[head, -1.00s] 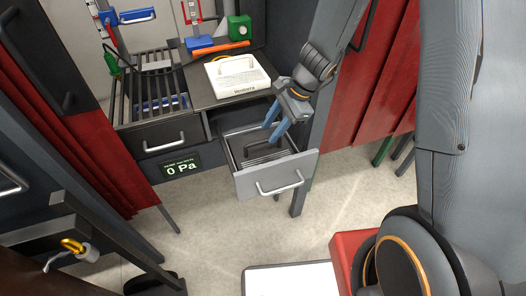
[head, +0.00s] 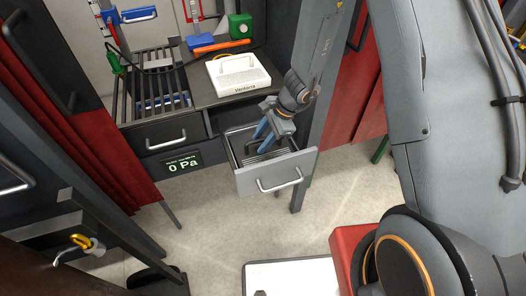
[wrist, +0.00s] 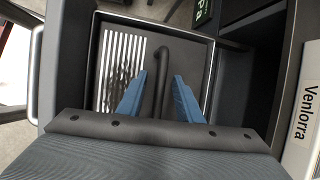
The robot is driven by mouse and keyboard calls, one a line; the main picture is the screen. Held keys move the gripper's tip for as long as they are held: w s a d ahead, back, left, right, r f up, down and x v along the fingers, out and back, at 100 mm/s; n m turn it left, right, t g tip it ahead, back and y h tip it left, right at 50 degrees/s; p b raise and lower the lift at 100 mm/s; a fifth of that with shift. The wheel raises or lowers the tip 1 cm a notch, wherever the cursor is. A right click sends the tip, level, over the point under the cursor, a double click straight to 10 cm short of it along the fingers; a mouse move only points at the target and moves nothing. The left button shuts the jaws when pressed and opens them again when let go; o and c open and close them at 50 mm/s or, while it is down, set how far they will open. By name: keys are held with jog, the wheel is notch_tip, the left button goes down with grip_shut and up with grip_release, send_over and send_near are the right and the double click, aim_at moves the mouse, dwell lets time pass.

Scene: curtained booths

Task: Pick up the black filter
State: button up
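The black filter (wrist: 162,52) is in the open grey drawer (head: 278,174). Its dark curved handle shows in the wrist view, above a dark panel and a pale striped surface. I cannot tell exactly where its body ends against the drawer floor. My gripper (head: 262,138) reaches down into the drawer. In the wrist view its two blue fingers (wrist: 160,76) are open, one on each side of the handle, with gaps between. In the head view my gripper hides most of the filter.
A white filter (head: 238,75) marked Venlorra lies on the dark worktop just behind the drawer. A slatted bay (head: 150,95) and a 0 Pa display (head: 181,165) are to the left. A dark post (head: 318,100) stands close on the right. Drawer walls surround my fingers.

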grip_shut()
dwell(1.4)
